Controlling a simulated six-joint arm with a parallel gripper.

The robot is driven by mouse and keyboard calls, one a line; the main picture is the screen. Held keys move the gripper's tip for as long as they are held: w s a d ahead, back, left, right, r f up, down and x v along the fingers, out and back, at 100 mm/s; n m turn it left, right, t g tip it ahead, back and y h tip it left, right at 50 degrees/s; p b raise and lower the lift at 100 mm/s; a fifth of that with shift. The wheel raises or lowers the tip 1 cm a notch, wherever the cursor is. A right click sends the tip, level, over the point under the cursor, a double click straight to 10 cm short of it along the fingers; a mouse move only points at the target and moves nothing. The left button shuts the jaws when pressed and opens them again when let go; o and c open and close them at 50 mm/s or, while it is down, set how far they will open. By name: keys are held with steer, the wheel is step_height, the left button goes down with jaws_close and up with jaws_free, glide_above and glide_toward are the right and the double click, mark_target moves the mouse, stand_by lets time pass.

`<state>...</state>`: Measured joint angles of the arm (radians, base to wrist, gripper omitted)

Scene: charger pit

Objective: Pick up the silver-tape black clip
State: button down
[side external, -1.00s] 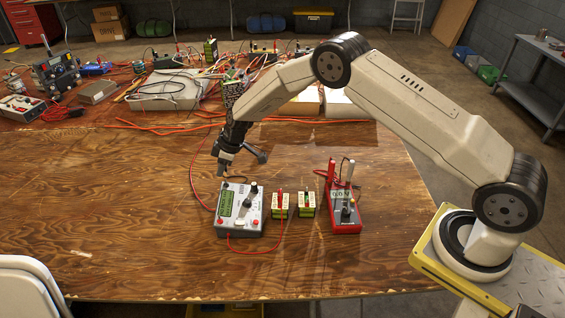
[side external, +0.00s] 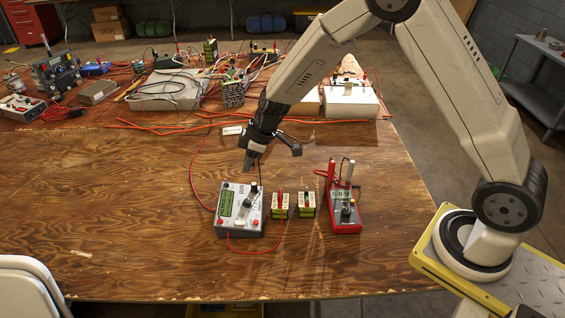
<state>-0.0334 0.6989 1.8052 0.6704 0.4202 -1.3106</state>
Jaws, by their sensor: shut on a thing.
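My gripper (side external: 247,166) is above the wood table, just behind and above the grey meter (side external: 225,222). Its jaws are shut on a small dark thing that looks like the black clip, mostly hidden by the fingers. Silver tape cannot be made out at this size. A thin dark lead hangs from near the gripper down toward the meter's black plug (side external: 254,188). The meter has a green display and red terminals.
Two small yellow-green blocks (side external: 280,212) (side external: 306,209) stand right of the meter, then a red device (side external: 346,226) with upright posts. A red wire loops in front. Cluttered electronics (side external: 165,90) fill the back. The left front table is clear.

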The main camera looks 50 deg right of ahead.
steer(key=shift+s+d+r, duration=0.1)
steer(key=shift+s+r, duration=0.2)
steer(key=shift+s, duration=0.35)
steer(key=shift+s+d+r, duration=0.1)
steer(key=shift+s+r, duration=0.15)
steer(key=shift+s, duration=0.35)
steer(key=shift+d+n, duration=0.1)
steer(key=shift+n, duration=0.2)
steer(key=s+d+n+g, duration=0.1)
steer(key=d+n+g, duration=0.6)
steer(key=n, duration=1)
step_height(320, 180, down, 7)
steer(key=shift+d+r+t, duration=0.15)
steer(key=shift+r+t, duration=0.05)
steer(key=shift+t, duration=0.1)
steer(key=shift+f, duration=0.25)
stand_by(0.4)
steer(key=shift+f, duration=3.2)
steer(key=shift+f, duration=0.25)
